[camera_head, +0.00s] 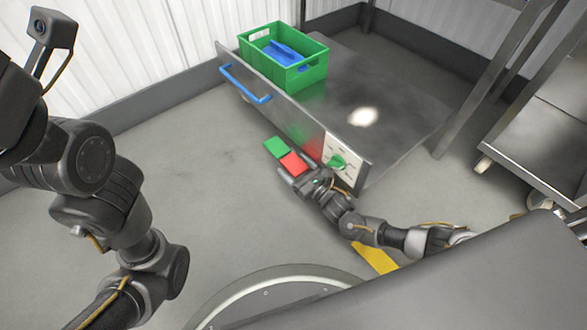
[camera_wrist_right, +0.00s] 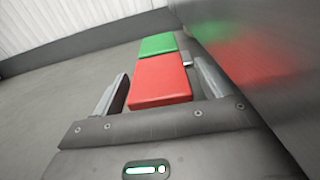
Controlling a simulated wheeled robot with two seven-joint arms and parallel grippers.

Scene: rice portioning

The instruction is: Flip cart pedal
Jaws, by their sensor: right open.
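The cart (camera_head: 390,105) is a low steel cart with a blue handle (camera_head: 245,84) on its left end. Its pedal shows as a green pad (camera_head: 276,147) and a red pad (camera_head: 294,162) low beside the cart's front side. My right gripper (camera_head: 285,170) is at the red pad. In the right wrist view the red pad (camera_wrist_right: 160,82) lies between the two open fingers, with the green pad (camera_wrist_right: 158,45) just beyond. I cannot tell whether the fingers touch the red pad. My left arm comes in at the left; its gripper is not in view.
A green crate (camera_head: 284,80) with a blue object (camera_head: 279,53) in it stands on the cart. A panel with a green knob (camera_head: 338,161) is on the cart's side near my right gripper. A steel rack (camera_head: 540,135) stands at right. The floor left of the cart is clear.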

